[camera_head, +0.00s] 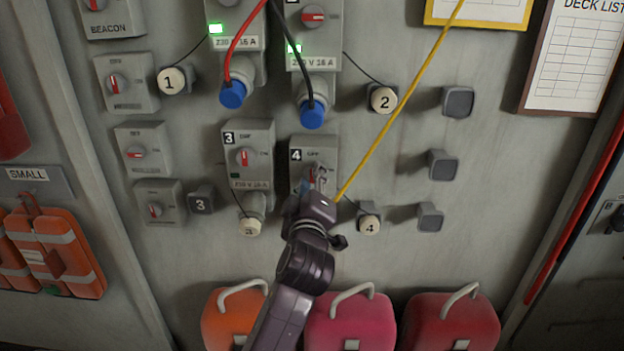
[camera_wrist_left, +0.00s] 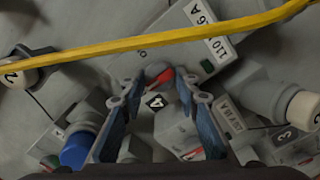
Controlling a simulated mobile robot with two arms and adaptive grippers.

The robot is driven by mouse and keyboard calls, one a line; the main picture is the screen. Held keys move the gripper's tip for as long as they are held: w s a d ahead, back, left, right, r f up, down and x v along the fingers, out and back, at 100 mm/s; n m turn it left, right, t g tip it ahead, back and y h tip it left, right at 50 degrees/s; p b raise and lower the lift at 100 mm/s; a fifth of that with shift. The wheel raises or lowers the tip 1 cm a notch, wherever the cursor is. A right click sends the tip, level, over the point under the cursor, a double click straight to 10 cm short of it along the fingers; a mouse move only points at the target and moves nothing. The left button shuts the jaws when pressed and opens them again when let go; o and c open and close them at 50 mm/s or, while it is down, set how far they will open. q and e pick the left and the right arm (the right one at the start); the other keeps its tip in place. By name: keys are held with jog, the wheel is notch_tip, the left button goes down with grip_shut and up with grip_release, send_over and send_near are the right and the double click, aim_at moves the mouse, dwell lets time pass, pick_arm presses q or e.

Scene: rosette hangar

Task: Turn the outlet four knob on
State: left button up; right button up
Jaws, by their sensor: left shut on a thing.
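The outlet four box (camera_head: 328,152) is on the wall, marked 4 and OFF at its top. Its red-marked knob (camera_head: 312,173) is partly hidden by my left gripper (camera_head: 317,184). The wrist view shows the red knob (camera_wrist_left: 160,78) between the fingertips of my left gripper (camera_wrist_left: 160,86), near the 4 label. The gripper is shut on the knob. In the head view the red mark looks roughly upright, but its exact angle is hard to tell. The lower part of the outlet four box is hidden behind my gripper. My right gripper does not show.
A yellow cable (camera_head: 398,100) slants in front of the wall, ending from sight at my left gripper. Outlet three (camera_head: 247,150) is just left. Outlets one and two above have green lights and blue plugs (camera_head: 312,114). Several cases (camera_head: 349,315) stand below.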

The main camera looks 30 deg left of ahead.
pick_arm(q)
jog(key=m, duration=0.3)
jog(key=shift+m+p, duration=0.4)
jog(key=m+p, duration=0.1)
jog(key=m, duration=0.2)
jog(key=shift+m, duration=0.4)
jog(key=shift+f+m+p, duration=0.1)
jog(key=shift+m+p, duration=2.1)
jog(key=shift+m, duration=2.7)
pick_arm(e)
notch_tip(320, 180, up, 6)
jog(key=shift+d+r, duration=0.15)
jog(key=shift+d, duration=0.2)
